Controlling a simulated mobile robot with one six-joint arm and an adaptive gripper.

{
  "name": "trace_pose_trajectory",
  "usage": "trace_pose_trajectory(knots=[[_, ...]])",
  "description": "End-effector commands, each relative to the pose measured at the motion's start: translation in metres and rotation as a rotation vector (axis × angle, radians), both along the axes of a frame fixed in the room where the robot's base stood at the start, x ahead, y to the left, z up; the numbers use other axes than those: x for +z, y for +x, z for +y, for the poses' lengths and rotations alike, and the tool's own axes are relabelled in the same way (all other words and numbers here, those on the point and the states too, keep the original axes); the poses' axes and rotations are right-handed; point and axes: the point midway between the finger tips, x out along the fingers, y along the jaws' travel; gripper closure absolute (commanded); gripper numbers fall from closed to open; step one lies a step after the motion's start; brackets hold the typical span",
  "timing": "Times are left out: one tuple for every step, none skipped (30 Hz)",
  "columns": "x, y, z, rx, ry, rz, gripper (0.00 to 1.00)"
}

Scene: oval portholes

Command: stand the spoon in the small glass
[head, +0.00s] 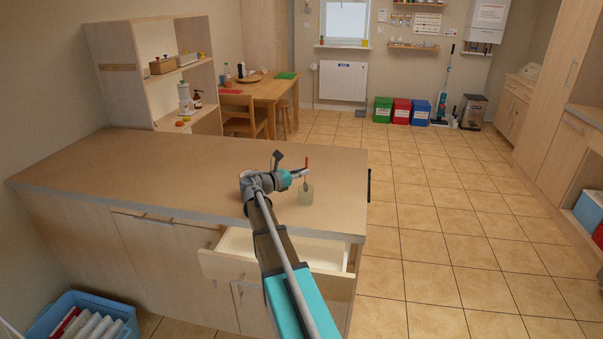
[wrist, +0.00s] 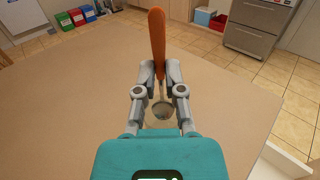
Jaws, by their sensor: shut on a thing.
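The spoon has an orange handle (wrist: 157,35) that rises upright between my fingers in the wrist view. In the head view the spoon (head: 307,162) is also roughly upright, with its grey bowl pointing down. The small clear glass (head: 305,197) stands upright on the counter under the gripper. It also shows in the wrist view (wrist: 151,122), below the spoon. The spoon's bowl overlaps the glass's rim; I cannot tell whether it is inside.
The wooden counter (head: 150,170) is otherwise bare, with free room left of the glass. Its right edge lies close to the glass. An open drawer (head: 240,243) juts out below the front edge. A blue crate (head: 125,312) stands on the floor at the left.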

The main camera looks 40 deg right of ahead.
Motion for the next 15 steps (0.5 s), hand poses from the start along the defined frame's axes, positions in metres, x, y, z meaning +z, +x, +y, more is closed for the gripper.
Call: trace_pose_trajectory(knots=[[-0.006,0.0,0.0,0.0,0.0,0.0,1.0],[-0.008,0.0,0.0,0.0,0.0,0.0,1.0],[-0.01,0.0,0.0,0.0,0.0,0.0,1.0],[-0.011,0.0,0.0,0.0,0.0,0.0,1.0],[-0.012,0.0,0.0,0.0,0.0,0.0,1.0],[-0.014,0.0,0.0,0.0,0.0,0.0,1.0],[-0.015,0.0,0.0,0.0,0.0,0.0,1.0],[-0.016,0.0,0.0,0.0,0.0,0.0,1.0],[-0.017,0.0,0.0,0.0,0.0,0.0,1.0],[-0.017,0.0,0.0,0.0,0.0,0.0,1.0],[-0.018,0.0,0.0,0.0,0.0,0.0,1.0],[-0.018,0.0,0.0,0.0,0.0,0.0,1.0],[-0.019,0.0,0.0,0.0,0.0,0.0,1.0],[-0.019,0.0,0.0,0.0,0.0,0.0,1.0],[-0.019,0.0,0.0,0.0,0.0,0.0,1.0]])
